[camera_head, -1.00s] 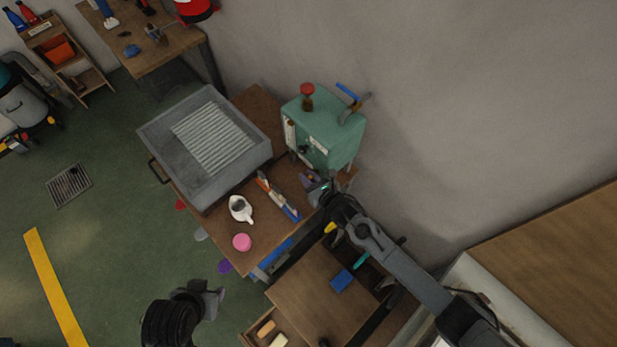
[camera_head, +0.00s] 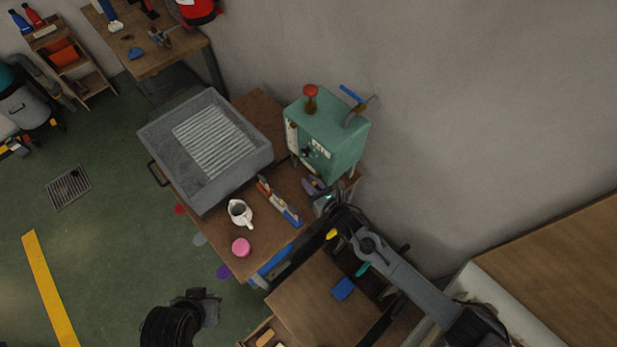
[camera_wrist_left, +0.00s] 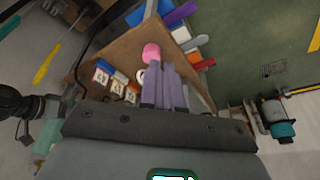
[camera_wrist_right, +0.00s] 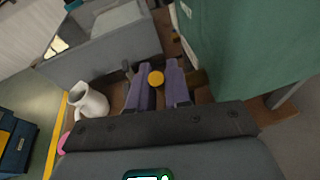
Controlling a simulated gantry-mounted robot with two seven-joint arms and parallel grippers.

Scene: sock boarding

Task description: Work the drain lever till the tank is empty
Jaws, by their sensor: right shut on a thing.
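The green tank (camera_head: 328,135) stands at the back right of the wooden bench, with a pale gauge strip on its front and a red-topped knob above. It fills the upper right of the right wrist view (camera_wrist_right: 245,45). My right gripper (camera_head: 316,186) is low at the tank's front. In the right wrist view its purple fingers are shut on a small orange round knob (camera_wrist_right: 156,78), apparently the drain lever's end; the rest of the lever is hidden. My left gripper (camera_head: 208,301) is away from the tank, over the floor, its fingers together and empty (camera_wrist_left: 165,85). I cannot read the tank's level.
A grey sink-like basin (camera_head: 160,155) with a ribbed floor stands left of the tank. A white jug (camera_head: 240,212), a pink round object (camera_head: 241,247) and a row of small labelled blocks (camera_head: 279,203) are on the bench.

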